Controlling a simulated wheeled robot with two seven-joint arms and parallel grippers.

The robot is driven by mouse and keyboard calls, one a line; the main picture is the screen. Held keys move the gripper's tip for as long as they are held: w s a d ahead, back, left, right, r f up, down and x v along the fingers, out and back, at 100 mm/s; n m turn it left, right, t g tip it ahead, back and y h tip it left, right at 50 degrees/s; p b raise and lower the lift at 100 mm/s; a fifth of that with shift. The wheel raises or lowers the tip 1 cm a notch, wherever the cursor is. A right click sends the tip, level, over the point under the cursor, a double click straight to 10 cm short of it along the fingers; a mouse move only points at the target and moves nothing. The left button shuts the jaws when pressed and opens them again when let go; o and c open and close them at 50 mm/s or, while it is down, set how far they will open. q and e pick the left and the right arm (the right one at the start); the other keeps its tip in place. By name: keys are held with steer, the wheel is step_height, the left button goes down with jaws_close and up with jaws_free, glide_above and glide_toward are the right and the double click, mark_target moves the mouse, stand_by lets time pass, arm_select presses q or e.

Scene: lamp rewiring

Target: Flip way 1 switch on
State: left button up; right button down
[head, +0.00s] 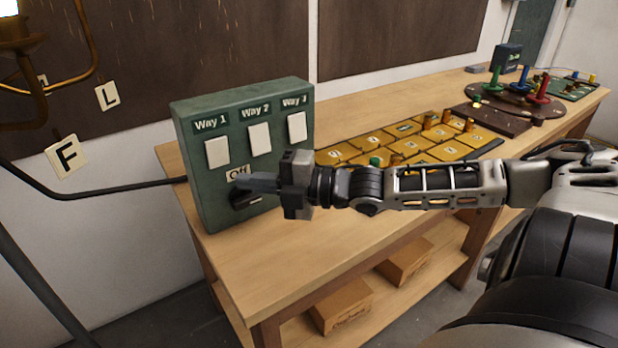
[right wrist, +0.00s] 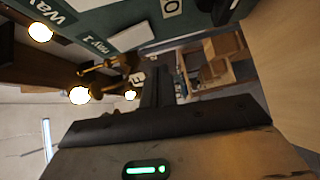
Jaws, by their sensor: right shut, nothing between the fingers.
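The green switch box (head: 203,190) stands upright at the left end of the wooden bench. Its front has three pale rocker switches under the labels Way 1, Way 2 and Way 3. The Way 1 switch (head: 217,152) is at the left, below its label. A black rotary knob (head: 246,198) sits low on the box under a plate reading Off (head: 238,172). My right gripper (head: 246,182) is shut and empty, its fingertips pointing left in front of the box, below the Way 1 switch and close to the knob. Whether it touches the box cannot be told. My left gripper is not in view.
A yellow tiled board (head: 440,152) lies on the bench behind my right arm. A round board with coloured pegs (head: 512,97) stands at the far right. A black cable (head: 110,189) runs left from the box. Cardboard boxes (head: 342,306) sit on the lower shelf.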

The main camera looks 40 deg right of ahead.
arm_select(q)
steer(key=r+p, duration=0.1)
steer(key=p, duration=0.1)
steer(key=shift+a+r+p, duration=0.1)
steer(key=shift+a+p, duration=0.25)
arm_select(e)
steer(key=v, duration=0.8)
steer(key=shift+d+f, duration=0.2)
steer(key=shift+f, duration=0.35)
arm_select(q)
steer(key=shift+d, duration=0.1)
arm_select(e)
steer(key=shift+s, duration=0.1)
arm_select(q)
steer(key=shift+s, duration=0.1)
